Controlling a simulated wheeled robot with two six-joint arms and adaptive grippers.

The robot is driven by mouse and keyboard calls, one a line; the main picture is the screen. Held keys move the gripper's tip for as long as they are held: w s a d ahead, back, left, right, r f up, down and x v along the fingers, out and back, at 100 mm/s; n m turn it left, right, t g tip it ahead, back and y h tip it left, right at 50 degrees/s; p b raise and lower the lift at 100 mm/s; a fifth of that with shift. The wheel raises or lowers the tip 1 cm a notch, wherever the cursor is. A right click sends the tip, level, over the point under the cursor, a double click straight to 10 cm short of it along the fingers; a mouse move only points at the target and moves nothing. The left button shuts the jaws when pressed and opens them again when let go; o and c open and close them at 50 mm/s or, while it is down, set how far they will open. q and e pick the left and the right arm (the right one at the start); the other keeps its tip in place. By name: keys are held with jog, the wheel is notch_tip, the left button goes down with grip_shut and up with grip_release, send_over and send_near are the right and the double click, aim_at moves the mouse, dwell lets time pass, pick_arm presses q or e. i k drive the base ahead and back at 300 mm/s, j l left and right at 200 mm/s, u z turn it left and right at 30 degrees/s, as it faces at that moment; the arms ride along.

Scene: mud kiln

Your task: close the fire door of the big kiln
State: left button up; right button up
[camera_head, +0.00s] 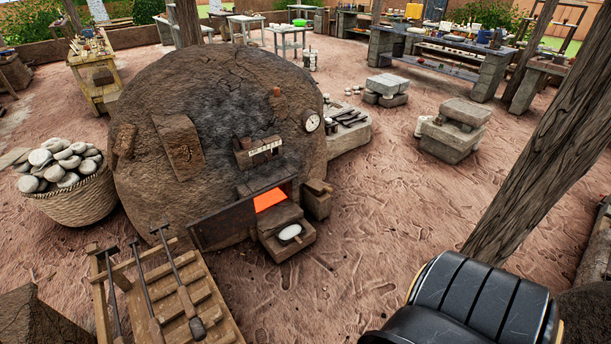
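The big kiln (215,90) is a dark, cracked mud dome left of the middle. Its fire door (223,220) is a dark flat panel standing open, swung out to the left of the low firebox mouth. The mouth (270,199) glows orange inside. A stone ledge (287,240) with a pale oval thing on it juts out below the mouth. Neither of my grippers is in view.
A wooden rack (203,283) with long-handled tools stands in front, near the open door. A basket of stones (80,200) is at left. A wooden post (545,140) leans at right. A black ribbed shape (475,300) fills the bottom right. Open dirt ground (385,210) lies right of the kiln.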

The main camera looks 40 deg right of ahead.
aim_at(211, 232)
jog(key=z, duration=0.6)
jog(key=i+l+u, duration=0.1)
jog(key=i+l, duration=0.2)
jog(key=i+l+u, duration=0.1)
jog(key=i+l, duration=0.2)
jog(key=i+l+u, duration=0.1)
jog(key=i+l, duration=0.15)
jog(key=l, duration=0.25)
jog(key=i+l, duration=0.25)
jog(key=l, duration=0.15)
jog(key=i+l+u, duration=0.15)
jog(key=i+l, duration=0.15)
jog(key=i+l+u, duration=0.1)
jog(key=l, duration=0.45)
jog(key=i, duration=0.1)
